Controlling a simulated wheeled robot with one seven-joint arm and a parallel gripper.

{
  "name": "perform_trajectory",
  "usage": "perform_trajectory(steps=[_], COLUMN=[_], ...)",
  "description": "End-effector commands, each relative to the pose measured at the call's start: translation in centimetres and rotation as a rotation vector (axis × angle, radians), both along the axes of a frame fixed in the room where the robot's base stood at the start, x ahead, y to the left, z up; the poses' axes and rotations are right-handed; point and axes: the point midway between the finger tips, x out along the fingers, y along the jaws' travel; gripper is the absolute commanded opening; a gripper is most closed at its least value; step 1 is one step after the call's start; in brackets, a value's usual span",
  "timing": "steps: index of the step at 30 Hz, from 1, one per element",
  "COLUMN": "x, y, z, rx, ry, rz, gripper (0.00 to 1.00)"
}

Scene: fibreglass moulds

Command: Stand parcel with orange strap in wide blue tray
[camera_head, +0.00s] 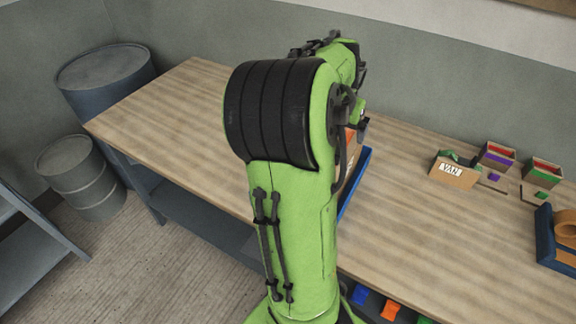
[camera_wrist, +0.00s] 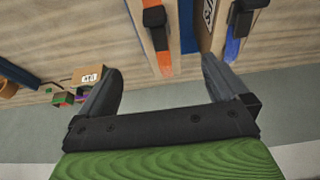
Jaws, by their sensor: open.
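The parcel with the orange strap (camera_wrist: 158,42) shows at the top of the wrist view, a cardboard-coloured body with a black buckle on the strap. My gripper (camera_wrist: 161,66) is open, its two fingers spread to either side of the strap's lower end; I see no contact. A blue tray wall (camera_wrist: 188,28) runs just right of this parcel. In the head view a blue tray edge (camera_head: 355,184) shows beside my arm, which hides most of the tray and parcel. I cannot tell whether the parcel stands inside the tray.
A parcel with a blue strap (camera_wrist: 234,40) stands right of the blue wall. A box marked VAN (camera_head: 453,171), small coloured boxes (camera_head: 497,156) and another blue tray (camera_head: 544,238) holding a brown roll occupy the table's right. The table's far left (camera_head: 180,100) is bare.

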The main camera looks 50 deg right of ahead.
Motion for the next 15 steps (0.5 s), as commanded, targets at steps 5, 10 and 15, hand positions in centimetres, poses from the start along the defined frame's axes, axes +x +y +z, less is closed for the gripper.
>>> perform_trajectory(steps=[5, 10, 15], x=[2.0, 6.0, 3.3], y=[3.1, 16.8, 30.1], z=[0.2, 2.2, 3.9], rx=[0.044, 0.145, 0.094], ry=[-0.048, -0.157, -0.161], rz=[0.102, 0.554, 1.059], gripper=[1.00, 1.00, 1.00])
